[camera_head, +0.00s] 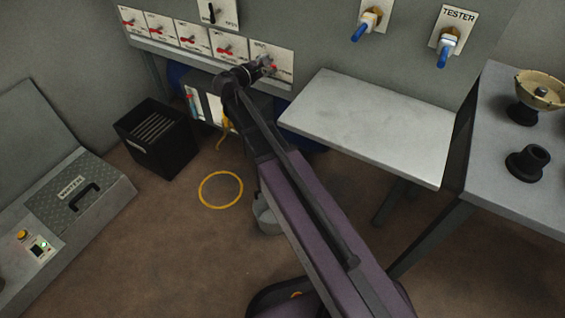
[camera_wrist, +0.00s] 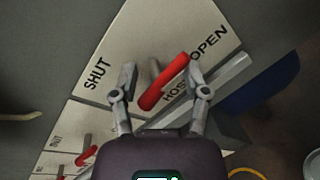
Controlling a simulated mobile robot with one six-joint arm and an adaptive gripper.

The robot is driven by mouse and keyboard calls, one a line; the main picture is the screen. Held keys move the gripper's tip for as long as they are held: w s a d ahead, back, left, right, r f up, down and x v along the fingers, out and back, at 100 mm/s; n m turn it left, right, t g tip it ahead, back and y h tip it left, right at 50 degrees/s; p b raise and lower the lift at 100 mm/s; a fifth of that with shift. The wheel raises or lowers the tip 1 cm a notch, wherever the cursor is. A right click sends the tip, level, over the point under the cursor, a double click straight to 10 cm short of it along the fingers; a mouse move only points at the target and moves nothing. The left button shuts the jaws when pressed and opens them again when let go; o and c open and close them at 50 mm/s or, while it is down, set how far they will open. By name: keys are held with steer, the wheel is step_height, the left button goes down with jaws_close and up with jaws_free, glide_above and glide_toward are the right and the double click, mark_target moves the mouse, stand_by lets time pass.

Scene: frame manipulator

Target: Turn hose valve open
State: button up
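The hose valve's red handle (camera_wrist: 164,83) is in the middle of the wrist view, on a white plate (camera_wrist: 165,28) lettered SHUT at left and HOSE and OPEN at right. The handle lies slanted, its upper end near the OPEN lettering. My gripper (camera_wrist: 161,75) is open, one finger on each side of the handle. A gap shows on the left; the right finger is close to the handle, and I cannot tell if it touches. In the head view, my gripper (camera_head: 263,66) is at the right end of the valve row and partly hides the handle.
Several red-handled valves (camera_head: 190,38) line the panel to the left. A grey-white table (camera_head: 375,122) stands right of my arm. A black bin (camera_head: 157,138) and a yellow ring (camera_head: 221,190) are on the floor. Blue-handled taps (camera_head: 362,30) are on the wall.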

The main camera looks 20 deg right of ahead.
steer(key=n+h+b, duration=0.1)
steer(key=n, duration=0.3)
steer(key=shift+w+a, duration=0.1)
steer(key=n+h+b, duration=0.1)
steer(key=n, duration=0.3)
steer(key=shift+a, duration=0.1)
steer(key=v, duration=1.4)
steer(key=s+d+f+m+g+y+b, duration=0.2)
steer(key=s+d+f+m+b, duration=0.1)
steer(key=f, duration=0.6)
steer(key=s+d+f+m+g+y+b, duration=0.3)
steer(key=s+d+f+m+b, duration=0.1)
steer(key=f, duration=0.6)
steer(key=s+d+f+m+g+y+b, duration=0.2)
steer(key=d+f+m+b, duration=0.3)
steer(key=f, duration=0.5)
steer(key=shift+s+m+g+y+b, duration=0.3)
steer(key=shift+s+m+b, duration=0.35)
steer(key=shift+m+b, duration=0.65)
steer(key=shift+d, duration=0.1)
